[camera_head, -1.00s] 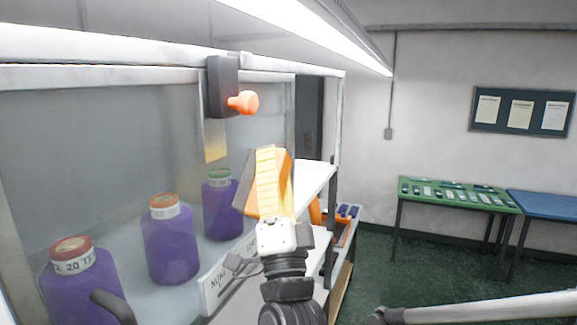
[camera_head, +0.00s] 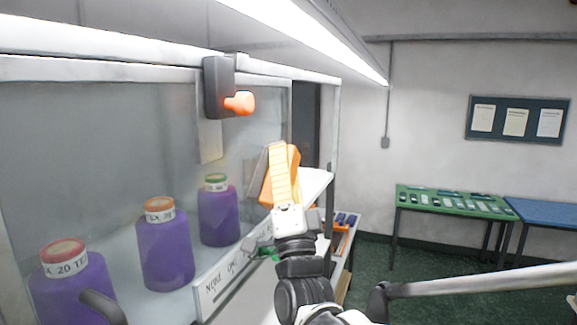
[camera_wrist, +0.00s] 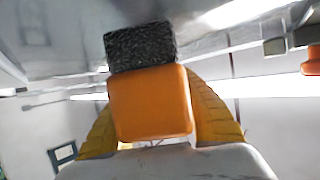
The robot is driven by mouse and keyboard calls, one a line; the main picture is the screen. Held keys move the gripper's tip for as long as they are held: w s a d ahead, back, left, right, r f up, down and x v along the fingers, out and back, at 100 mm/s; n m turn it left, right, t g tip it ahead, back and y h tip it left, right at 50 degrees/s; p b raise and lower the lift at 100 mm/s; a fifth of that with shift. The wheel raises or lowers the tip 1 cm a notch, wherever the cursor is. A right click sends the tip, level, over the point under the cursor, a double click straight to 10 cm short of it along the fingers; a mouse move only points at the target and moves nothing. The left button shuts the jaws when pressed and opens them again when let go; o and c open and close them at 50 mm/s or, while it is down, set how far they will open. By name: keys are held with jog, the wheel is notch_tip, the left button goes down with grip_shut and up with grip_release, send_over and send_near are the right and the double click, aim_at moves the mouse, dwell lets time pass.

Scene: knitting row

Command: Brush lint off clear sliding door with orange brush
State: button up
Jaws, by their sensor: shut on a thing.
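The clear sliding door (camera_head: 100,150) stands at the left in the head view, with purple bottles showing behind it. My gripper (camera_head: 284,175) is in front of the door's right part, its yellow fingers pointing up. It is shut on the orange brush (camera_head: 268,188), which is partly hidden behind the fingers. In the wrist view the orange brush block (camera_wrist: 150,103) sits between the two yellow fingers, with its dark bristle pad (camera_wrist: 140,46) on top. I cannot tell whether the bristles touch the door. Lint is too small to make out.
A dark latch with an orange knob (camera_head: 240,103) sticks out from the door's top rail. Purple bottles (camera_head: 165,250) stand behind the pane. A labelled white strip (camera_head: 225,283) runs along the door's bottom. Green (camera_head: 455,200) and blue (camera_head: 545,212) tables stand far right.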

aim_at(270, 188)
jog(key=shift+w+d+b, duration=1.15)
jog(key=shift+w+d, duration=0.3)
jog(key=shift+w, duration=2.55)
jog(key=shift+s+a, duration=0.85)
jog(key=shift+s, duration=1.45)
jog(key=shift+s+a, duration=0.9)
jog(key=shift+s, duration=1.45)
jog(key=shift+s+a, duration=0.85)
jog(key=shift+s, duration=1.45)
jog(key=shift+w+d+r+p, duration=0.1)
jog(key=shift+w+r+p, duration=0.05)
jog(key=shift+r+p, duration=0.4)
jog(key=shift+w+d+b, duration=1.75)
jog(key=shift+w+d, duration=0.7)
jog(key=shift+w, duration=4.4)
jog(key=shift+s+a+p, duration=0.1)
jog(key=shift+s+a, duration=0.55)
jog(key=shift+s, duration=1.15)
jog(key=shift+s+a+p, duration=0.1)
jog(key=shift+s+a, duration=0.55)
jog(key=shift+s, duration=1.15)
jog(key=shift+s+a+p, duration=0.1)
jog(key=shift+s+a, duration=0.55)
jog(key=shift+s, duration=1.15)
